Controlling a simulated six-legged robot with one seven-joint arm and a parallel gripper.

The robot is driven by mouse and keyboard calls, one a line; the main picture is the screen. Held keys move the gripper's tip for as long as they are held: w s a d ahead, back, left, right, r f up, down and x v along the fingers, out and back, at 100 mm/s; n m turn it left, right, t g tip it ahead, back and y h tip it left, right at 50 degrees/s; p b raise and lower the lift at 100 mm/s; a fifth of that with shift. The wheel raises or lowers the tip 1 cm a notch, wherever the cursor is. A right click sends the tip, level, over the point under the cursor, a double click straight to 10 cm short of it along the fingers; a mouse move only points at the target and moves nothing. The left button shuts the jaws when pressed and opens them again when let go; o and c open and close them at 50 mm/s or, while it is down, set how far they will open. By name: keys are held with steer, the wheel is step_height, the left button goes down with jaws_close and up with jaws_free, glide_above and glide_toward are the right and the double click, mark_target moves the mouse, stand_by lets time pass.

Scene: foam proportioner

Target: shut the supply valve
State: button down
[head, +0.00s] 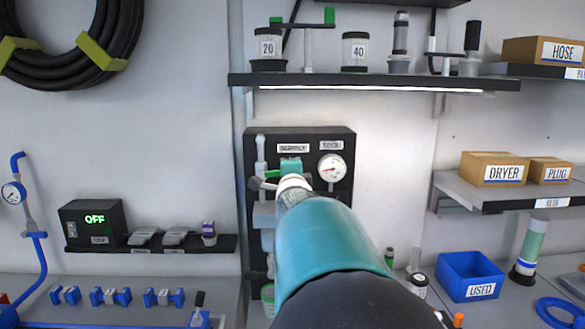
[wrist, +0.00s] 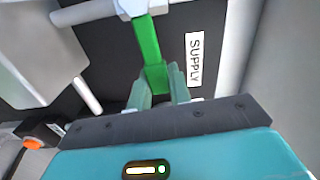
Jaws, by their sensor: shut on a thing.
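The supply valve's green lever (wrist: 150,50) runs from a pale fitting at the top of the wrist view down to my gripper (wrist: 158,92). Its fingers are closed around the lever's free end. The lever lies crosswise to the white pipe (wrist: 88,12) and along the SUPPLY label (wrist: 194,58). In the head view a short piece of the green lever (head: 272,173) shows left of my gripper (head: 291,165), under the SUPPLY label (head: 292,148). My arm hides much of the black panel (head: 345,195) and the lower pipework.
The TOOL gauge (head: 332,168) is close right of my gripper. A lit shelf (head: 375,82) with jars juts out above. A small shelf with a box reading OFF (head: 92,224) is left. A blue USED bin (head: 470,276) stands at lower right.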

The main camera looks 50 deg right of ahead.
steer(key=shift+f+m, duration=0.25)
steer(key=shift+m, duration=0.15)
steer(key=c, duration=1.3)
jaws_free()
steer(key=shift+f, duration=0.1)
steer(key=v, duration=1.3)
steer(key=shift+s+a, duration=0.25)
steer(key=shift+s, duration=0.05)
